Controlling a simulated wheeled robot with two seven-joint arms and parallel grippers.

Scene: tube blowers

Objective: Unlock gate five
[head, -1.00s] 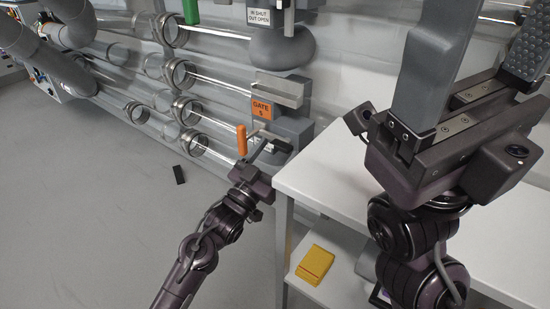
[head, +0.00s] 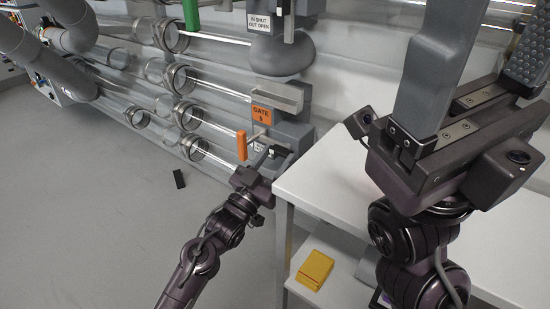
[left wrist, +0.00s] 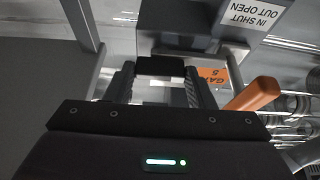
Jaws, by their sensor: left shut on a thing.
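The gate five unit (head: 294,130) is a grey housing with an orange "GATE 5" label (head: 262,115), which also shows in the left wrist view (left wrist: 212,74). An orange handle (head: 242,146) hangs at its left; the left wrist view shows it right of the fingers (left wrist: 255,93). My left gripper (head: 270,156) is at the unit's lower front, beside the handle and apart from it. In the left wrist view, it is shut on a small black piece (left wrist: 160,67) between its fingertips. My right gripper (head: 478,65) is open and empty, high over the white table.
A white table (head: 335,180) stands right of the gate, with a yellow box (head: 314,270) on its lower shelf. Clear tubes with metal rings run along the wall. A green handle (head: 191,14) is above. A black object (head: 179,179) lies on the open floor.

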